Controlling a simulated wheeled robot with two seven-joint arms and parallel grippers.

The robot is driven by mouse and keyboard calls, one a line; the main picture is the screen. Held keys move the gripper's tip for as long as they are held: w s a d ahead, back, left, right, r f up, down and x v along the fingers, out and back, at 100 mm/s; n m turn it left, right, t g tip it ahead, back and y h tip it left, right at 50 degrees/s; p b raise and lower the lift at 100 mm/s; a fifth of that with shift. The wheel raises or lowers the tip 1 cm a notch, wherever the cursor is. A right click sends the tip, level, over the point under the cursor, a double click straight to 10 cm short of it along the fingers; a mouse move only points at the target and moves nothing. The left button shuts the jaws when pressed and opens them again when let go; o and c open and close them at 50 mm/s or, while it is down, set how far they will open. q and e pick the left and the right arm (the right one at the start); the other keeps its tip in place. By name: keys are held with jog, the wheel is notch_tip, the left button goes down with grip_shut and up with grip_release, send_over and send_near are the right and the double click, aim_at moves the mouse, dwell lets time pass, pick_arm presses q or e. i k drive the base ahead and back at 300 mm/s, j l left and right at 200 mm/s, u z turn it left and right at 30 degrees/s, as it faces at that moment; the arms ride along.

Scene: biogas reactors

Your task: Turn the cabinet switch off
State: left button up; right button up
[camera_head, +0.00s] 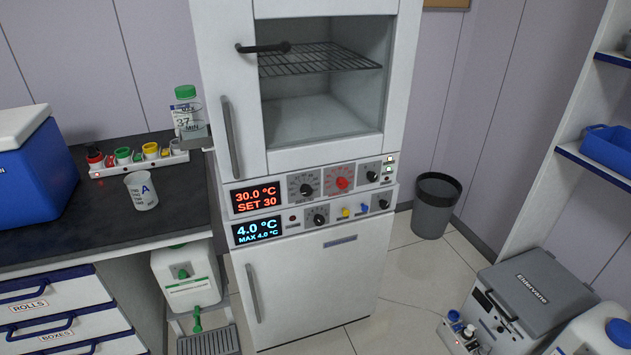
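A tall white cabinet (232,60) stands in the middle, with a glass-fronted upper chamber and a lower door (318,285). Its upper panel has a red display (255,197) reading 30.0 °C, SET 30, a black dial (304,184), a red knob (341,180) and a smaller black knob (372,171). Small lit elements (389,160) sit at that panel's right end. The lower panel has a blue display (257,231) reading 4.0 °C, a dial (318,217) and small knobs. I cannot tell which control is the cabinet switch. Neither gripper is in view.
A dark counter (110,215) at left bears a blue cooler (40,175), a rack with coloured caps (130,163) and a beaker (141,191). A bin (436,205) stands right of the cabinet. A grey case (540,290) stands front right. Floor before the bin is clear.

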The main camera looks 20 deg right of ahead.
aim_at(372, 176)
jog(key=z, duration=1.05)
